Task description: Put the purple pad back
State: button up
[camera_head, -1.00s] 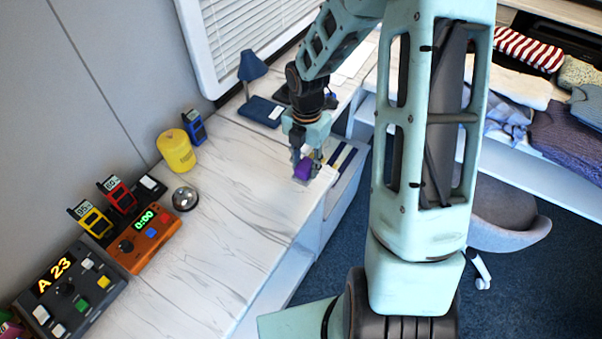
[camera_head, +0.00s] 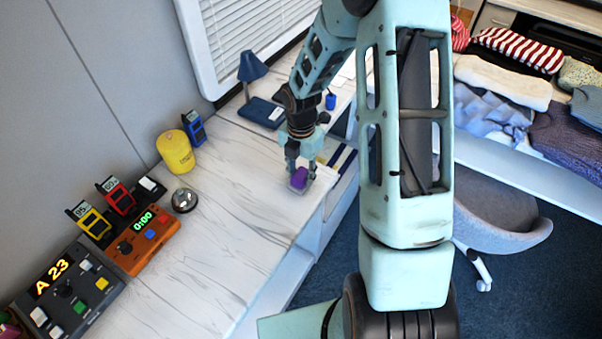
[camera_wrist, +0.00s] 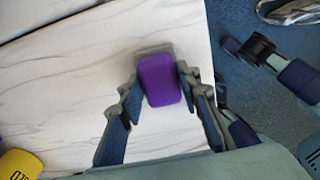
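The purple pad (camera_head: 299,178) is at the far end of the white marble-patterned counter (camera_head: 235,215), near its right edge. In the wrist view the purple pad (camera_wrist: 159,80) sits between the fingertips, with a grey edge showing behind it. My gripper (camera_head: 299,172) points down, and its fingertips (camera_wrist: 159,78) close on the pad's two sides. The pad is at or just above the counter; I cannot tell whether it touches.
A yellow canister (camera_head: 175,152), a silver bell (camera_head: 184,200), an orange timer box (camera_head: 142,245) and a grey number console (camera_head: 70,292) stand along the wall. A blue lamp (camera_head: 252,67) is at the back. The counter's middle is clear.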

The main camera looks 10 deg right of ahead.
aim_at(301, 174)
jog(key=o, duration=0.3)
jog(key=shift+o, duration=0.2)
jog(key=shift+r, duration=0.1)
notch_tip(301, 174, up, 12)
jog(key=p, duration=0.1)
jog(key=shift+r, duration=0.1)
dwell(0.3)
